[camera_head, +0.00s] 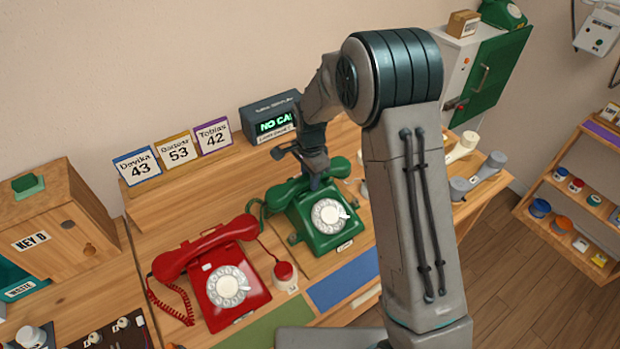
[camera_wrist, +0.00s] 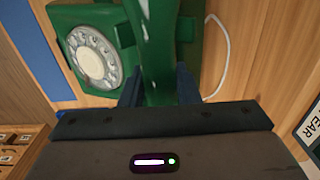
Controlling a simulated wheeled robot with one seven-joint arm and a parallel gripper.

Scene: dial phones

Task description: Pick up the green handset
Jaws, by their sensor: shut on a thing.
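The green phone (camera_head: 322,222) stands on the wooden desk, its white dial facing front. Its green handset (camera_head: 283,195) lies across the top at the cradle; I cannot tell if it is slightly raised. My gripper (camera_head: 318,170) reaches down from above at the handset's middle and hides part of it. In the wrist view my gripper (camera_wrist: 158,88) has one dark finger on each side of the handset's grip (camera_wrist: 156,50), shut on it. The phone body with its dial (camera_wrist: 92,60) shows left of the grip.
A red phone (camera_head: 228,285) with its handset on top stands to the left. A display box (camera_head: 270,120) and number cards (camera_head: 176,150) stand behind. A blue mat (camera_head: 342,281) lies in front.

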